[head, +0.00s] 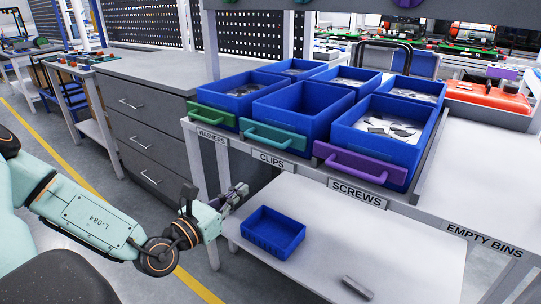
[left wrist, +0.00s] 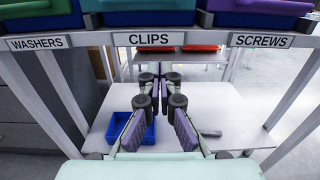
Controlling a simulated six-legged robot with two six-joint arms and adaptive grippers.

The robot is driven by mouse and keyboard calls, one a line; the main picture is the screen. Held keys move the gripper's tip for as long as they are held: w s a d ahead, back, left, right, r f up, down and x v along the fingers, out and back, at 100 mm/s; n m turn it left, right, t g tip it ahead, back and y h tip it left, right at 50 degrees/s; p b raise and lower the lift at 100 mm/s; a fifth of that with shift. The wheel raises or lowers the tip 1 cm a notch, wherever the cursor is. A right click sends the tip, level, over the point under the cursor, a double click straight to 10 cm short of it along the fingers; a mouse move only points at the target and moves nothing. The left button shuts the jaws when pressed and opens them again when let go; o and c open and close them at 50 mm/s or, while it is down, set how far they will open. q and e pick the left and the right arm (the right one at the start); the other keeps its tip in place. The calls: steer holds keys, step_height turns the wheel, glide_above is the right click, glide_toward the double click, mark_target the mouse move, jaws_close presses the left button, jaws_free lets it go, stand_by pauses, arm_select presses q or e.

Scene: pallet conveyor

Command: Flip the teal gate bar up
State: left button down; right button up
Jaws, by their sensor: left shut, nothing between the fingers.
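The teal gate bar (head: 275,137) is a handle-like bar lying low across the front of the middle blue bin (head: 300,108), above the CLIPS label (head: 273,160). In the left wrist view a teal strip (left wrist: 146,19) shows at the top edge, above the CLIPS label (left wrist: 150,39). My left gripper (head: 239,191) is shut and empty, in front of the rack, below and to the left of the teal bar and apart from it. In the left wrist view its fingers (left wrist: 152,80) point forward under the CLIPS label. My right gripper is not in view.
A green bar (head: 209,117) is on the WASHERS bin and a purple bar (head: 350,163) on the SCREWS bin. Below, the lower shelf (head: 400,235) holds a small blue bin (head: 262,238) and a grey block (head: 358,287). A grey drawer cabinet (head: 150,110) stands left of the rack.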

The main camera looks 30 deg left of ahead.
arm_select(q)
steer(key=w+r+b, duration=0.4)
steer(key=w+b, duration=0.2)
steer(key=w, duration=0.4)
steer(key=shift+w+r, duration=0.3)
stand_by(0.6)
steer(key=shift+a, duration=0.15)
